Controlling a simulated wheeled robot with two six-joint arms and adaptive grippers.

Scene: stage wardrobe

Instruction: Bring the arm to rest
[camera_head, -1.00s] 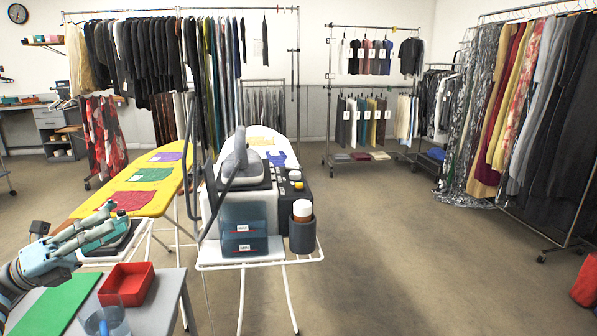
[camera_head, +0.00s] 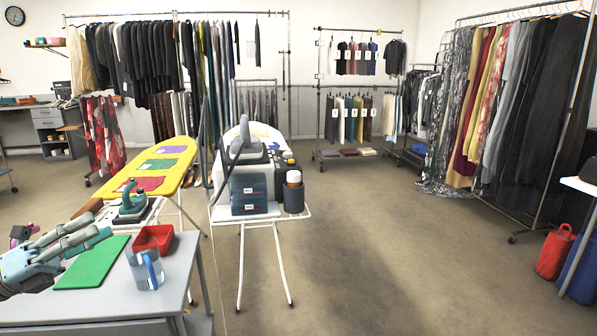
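My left arm comes in at the lower left. Its gripper (camera_head: 92,233) has grey and teal fingers pointing right, above the far left part of a grey table (camera_head: 180,275). The fingers overlap in this view, so their gap is unclear. I see nothing held between them. My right arm and gripper are out of view.
A green mat (camera_head: 92,262), a red tray (camera_head: 153,238) and a clear jug (camera_head: 147,270) are on the table near the gripper. Behind stand a teal iron (camera_head: 132,203), a yellow ironing board (camera_head: 181,172) and a steam station (camera_head: 249,192). Floor (camera_head: 380,250) is clear at centre right.

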